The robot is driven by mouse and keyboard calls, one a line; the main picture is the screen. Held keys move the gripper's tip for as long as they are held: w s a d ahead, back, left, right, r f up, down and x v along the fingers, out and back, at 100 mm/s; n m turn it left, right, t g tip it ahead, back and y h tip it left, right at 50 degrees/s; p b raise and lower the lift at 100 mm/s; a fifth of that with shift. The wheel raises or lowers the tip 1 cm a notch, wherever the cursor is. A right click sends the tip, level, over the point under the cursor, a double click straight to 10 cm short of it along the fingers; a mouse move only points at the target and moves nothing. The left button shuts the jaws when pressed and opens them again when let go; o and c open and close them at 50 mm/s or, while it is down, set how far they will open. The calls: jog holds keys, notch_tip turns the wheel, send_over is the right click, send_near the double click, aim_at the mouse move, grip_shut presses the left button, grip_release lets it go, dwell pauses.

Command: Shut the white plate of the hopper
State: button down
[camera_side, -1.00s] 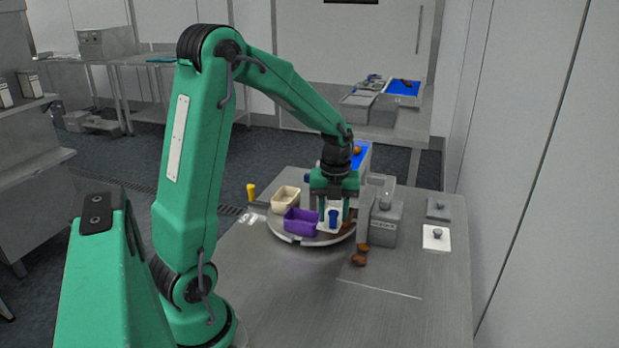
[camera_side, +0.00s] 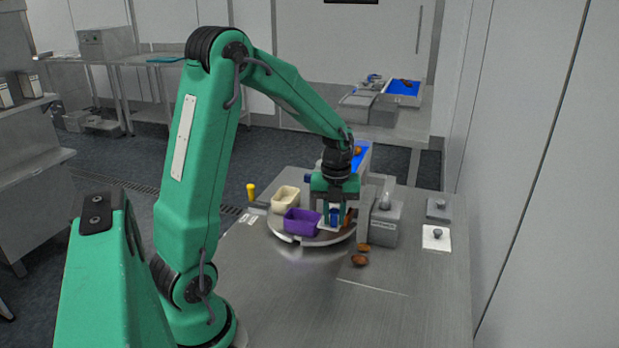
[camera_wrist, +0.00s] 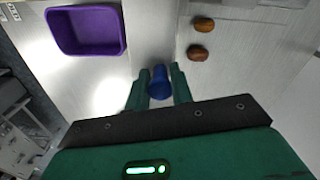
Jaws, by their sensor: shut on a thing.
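My gripper (camera_side: 334,218) is shut on a blue upright handle (camera_wrist: 158,82); in the wrist view a finger stands on each side of it. A small white plate (camera_side: 322,226) shows around the foot of the handle in the side view, partly hidden by my fingers. I cannot tell for sure whether the handle is fixed to it. The grey hopper body (camera_side: 386,222) stands just right of my gripper. How far the plate covers the opening cannot be seen.
A purple bin (camera_side: 300,222) and a cream bin (camera_side: 285,199) sit on the round turntable (camera_side: 285,236) left of my gripper. Two brown dates (camera_side: 360,260) lie in front of the hopper. A white pad with a knob (camera_side: 437,243) lies right. The front table is clear.

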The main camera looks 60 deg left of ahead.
jog(key=shift+w+a+r, duration=0.1)
jog(key=shift+w+a, duration=1.35)
jog(key=shift+w, duration=0.05)
jog(key=c, duration=1.4)
grip_release()
jog(key=shift+o, duration=0.2)
jog(key=shift+s, duration=0.1)
notch_tip(320, 180, up, 8)
